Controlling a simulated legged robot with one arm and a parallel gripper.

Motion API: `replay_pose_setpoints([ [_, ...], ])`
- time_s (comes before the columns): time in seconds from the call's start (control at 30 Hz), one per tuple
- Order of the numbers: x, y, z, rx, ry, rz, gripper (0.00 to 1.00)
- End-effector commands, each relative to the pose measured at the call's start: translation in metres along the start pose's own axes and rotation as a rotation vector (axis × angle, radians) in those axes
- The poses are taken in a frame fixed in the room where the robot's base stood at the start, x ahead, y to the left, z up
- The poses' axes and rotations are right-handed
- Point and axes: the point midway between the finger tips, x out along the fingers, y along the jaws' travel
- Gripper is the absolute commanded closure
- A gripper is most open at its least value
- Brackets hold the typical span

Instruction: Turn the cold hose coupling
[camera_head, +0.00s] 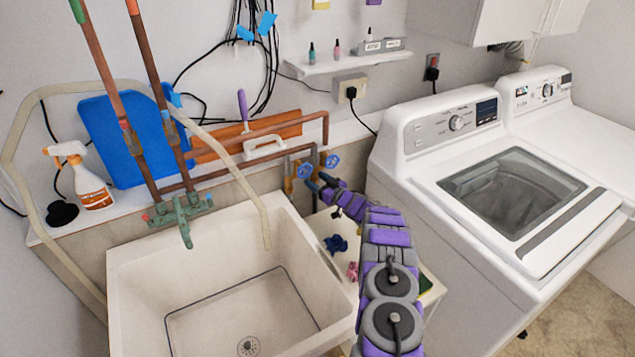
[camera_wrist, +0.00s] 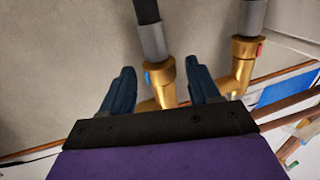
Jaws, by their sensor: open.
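The cold hose coupling (camera_wrist: 164,92) is a brass fitting with a blue mark, at the end of a dark hose with a grey sleeve. It shows in the wrist view between the two dark blue fingers of my gripper (camera_wrist: 163,80). The fingers are open, with a visible gap on both sides of the coupling. A second brass coupling (camera_wrist: 245,48) with a red mark is to the right, outside the fingers. In the head view my gripper (camera_head: 316,180) is at the wall pipes between sink and washer; the coupling itself is hard to make out there.
Blue valve handles (camera_head: 331,160) are close to my gripper. The utility sink (camera_head: 128,275) stands left of my arm and the washer (camera_head: 440,235) right. A small stand (camera_head: 322,222) below holds a blue and a pink item. A copper pipe (camera_head: 250,138) runs along the wall.

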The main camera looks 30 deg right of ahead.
Motion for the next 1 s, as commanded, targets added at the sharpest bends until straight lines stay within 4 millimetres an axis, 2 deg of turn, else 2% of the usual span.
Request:
replay_pose_setpoints([
  [0.1, 0.0, -0.0001, -0.0003, -0.001, 0.0, 0.0, 0.4],
  [0.67, -0.0003, 0.0007, -0.0005, -0.001, 0.001, 0.0, 0.94],
  [1.0, 0.0008, -0.001, -0.0034, 0.0, 0.001, 0.046, 0.94],
])
